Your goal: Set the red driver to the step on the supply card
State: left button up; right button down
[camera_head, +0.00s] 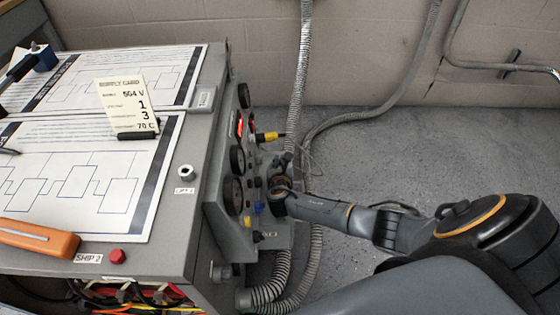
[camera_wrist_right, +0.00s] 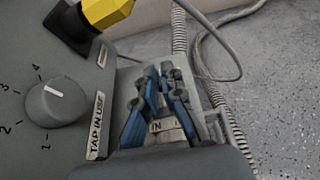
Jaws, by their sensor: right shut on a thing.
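The supply card (camera_head: 128,104) stands on the bench top; it reads 564 V, then 1, 3 and 70 C, with the small line labels blurred. Red parts (camera_head: 240,126) show on the panel's side face; I cannot tell whether one is the red driver. My right gripper (camera_head: 281,187) is low at the panel. In the right wrist view its blue-padded fingers (camera_wrist_right: 164,112) are shut on a small pale piece (camera_wrist_right: 165,125) lettered "IN", mostly hidden. A grey knob (camera_wrist_right: 57,102) numbered 1 to 4 is left of the fingers, its white mark pointing up-left.
A yellow handle (camera_head: 267,137) sticks out of the panel (camera_head: 222,205), beside several round gauges. Ridged conduits (camera_head: 300,70) run down beside the panel. An orange tool (camera_head: 38,239) and a red button (camera_head: 117,256) are at the bench's front.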

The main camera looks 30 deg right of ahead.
jog(key=c, duration=1.5)
grip_release()
jog(key=v, duration=1.2)
